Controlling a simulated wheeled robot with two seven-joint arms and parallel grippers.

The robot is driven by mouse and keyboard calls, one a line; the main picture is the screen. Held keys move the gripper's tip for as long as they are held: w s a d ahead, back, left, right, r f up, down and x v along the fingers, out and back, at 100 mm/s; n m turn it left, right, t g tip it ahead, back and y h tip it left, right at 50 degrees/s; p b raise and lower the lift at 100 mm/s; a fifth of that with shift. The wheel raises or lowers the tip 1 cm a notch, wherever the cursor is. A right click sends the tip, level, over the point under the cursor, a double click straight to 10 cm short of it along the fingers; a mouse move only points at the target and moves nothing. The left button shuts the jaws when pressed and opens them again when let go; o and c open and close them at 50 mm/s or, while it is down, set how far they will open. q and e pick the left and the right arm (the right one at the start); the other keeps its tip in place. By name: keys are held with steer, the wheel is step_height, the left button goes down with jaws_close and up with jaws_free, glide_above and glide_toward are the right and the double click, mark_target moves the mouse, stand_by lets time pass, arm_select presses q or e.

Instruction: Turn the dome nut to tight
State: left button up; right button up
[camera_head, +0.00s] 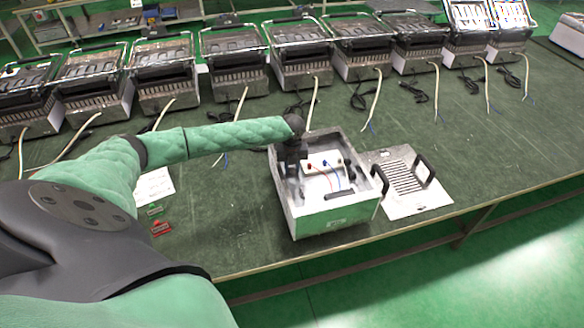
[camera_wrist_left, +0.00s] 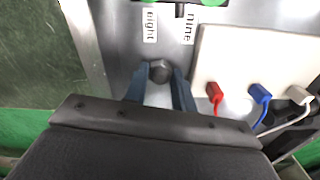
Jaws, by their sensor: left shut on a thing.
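The dome nut (camera_wrist_left: 160,70) is a dark, rounded nut on the metal wall or floor of an open box, below the "eight" label (camera_wrist_left: 150,25) in the left wrist view. My left gripper (camera_wrist_left: 160,80) is shut on it, with one finger on each side. In the head view my left arm reaches over the open metal box (camera_head: 335,217), and my left gripper (camera_head: 292,165) points down inside its left part; the nut is hidden there. How tight the nut is cannot be told. My right gripper is not in view.
In the box, a white block (camera_head: 322,160) carries red, blue and white plugs with wires, close right of my gripper. A plate with a grille (camera_head: 405,178) lies right of the box. Several grill units line the back. Small red and green items (camera_head: 161,228) lie left.

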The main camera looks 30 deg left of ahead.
mark_target(292, 170)
arm_select(q)
steer(key=shift+w+r, duration=0.1)
steer(key=shift+r, duration=0.05)
steer(key=o, duration=1)
steer(key=shift+c, duration=0.2)
steer(key=shift+o, duration=0.2)
steer(key=shift+r, duration=0.15)
steer(key=shift+r+b, duration=0.35)
steer(key=shift+b, duration=0.05)
step_height(292, 170, up, 5)
steer(key=shift+f+b, duration=0.15)
steer(key=shift+b, duration=0.75)
steer(key=shift+r, duration=1)
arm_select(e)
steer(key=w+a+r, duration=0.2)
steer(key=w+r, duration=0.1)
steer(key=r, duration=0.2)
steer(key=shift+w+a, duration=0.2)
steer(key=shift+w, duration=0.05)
